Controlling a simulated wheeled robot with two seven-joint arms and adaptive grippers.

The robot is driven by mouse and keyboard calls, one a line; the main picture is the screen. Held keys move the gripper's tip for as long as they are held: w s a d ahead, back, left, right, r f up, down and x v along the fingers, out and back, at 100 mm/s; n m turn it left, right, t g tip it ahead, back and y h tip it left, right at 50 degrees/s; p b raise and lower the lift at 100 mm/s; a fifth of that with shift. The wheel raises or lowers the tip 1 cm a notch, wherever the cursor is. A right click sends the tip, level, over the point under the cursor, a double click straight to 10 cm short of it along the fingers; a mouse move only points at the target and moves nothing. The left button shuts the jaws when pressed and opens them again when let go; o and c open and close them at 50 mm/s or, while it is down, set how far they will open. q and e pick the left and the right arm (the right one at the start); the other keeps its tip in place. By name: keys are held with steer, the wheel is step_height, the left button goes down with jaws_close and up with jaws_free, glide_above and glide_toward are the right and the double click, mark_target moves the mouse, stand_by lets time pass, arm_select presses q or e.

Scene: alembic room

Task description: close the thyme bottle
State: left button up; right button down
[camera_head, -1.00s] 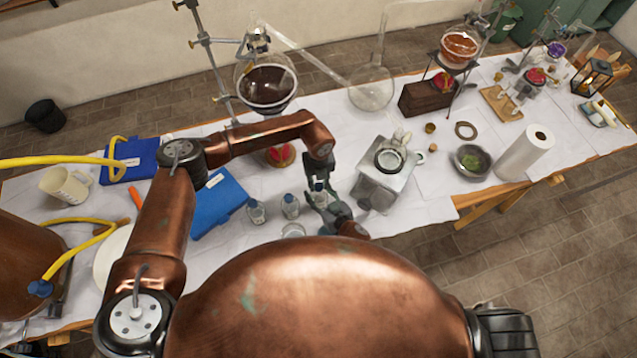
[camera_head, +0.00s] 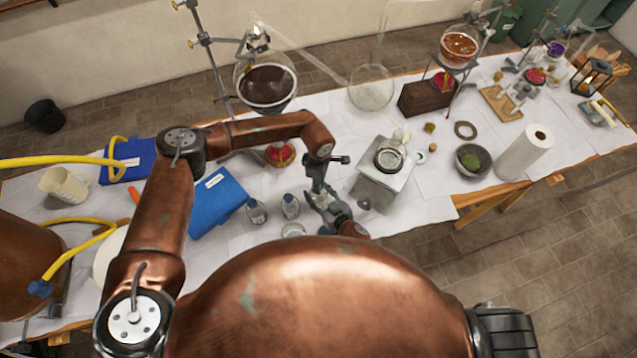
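Small capped glass bottles stand in a row near the table's front: one at the left (camera_head: 256,211), one in the middle (camera_head: 290,206), and one at the right (camera_head: 321,199) that is partly covered by my grippers. Their labels are too small to read, so I cannot tell which is thyme. My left gripper (camera_head: 318,186) points down just above the right-hand bottle, with a dark part sticking out to its right. My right gripper (camera_head: 326,208) is low beside that bottle, reaching it from the front right. The fingertips are too small and overlapped to judge, and the bottle's top is hidden.
A metal box apparatus (camera_head: 384,187) stands close to the right of the grippers. A blue case (camera_head: 217,203) lies to the left. A round flask of dark liquid (camera_head: 266,82) hangs behind on a stand. A small glass dish (camera_head: 293,230) sits in front of the bottles.

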arm_select(q)
steer(key=m, duration=1.2)
steer(key=shift+a, duration=0.1)
steer(key=m, duration=0.5)
steer(key=shift+m, duration=0.4)
steer(key=m, duration=0.4)
steer(key=shift+f, duration=0.1)
steer(key=o, duration=0.7)
steer(key=shift+r, duration=2.3)
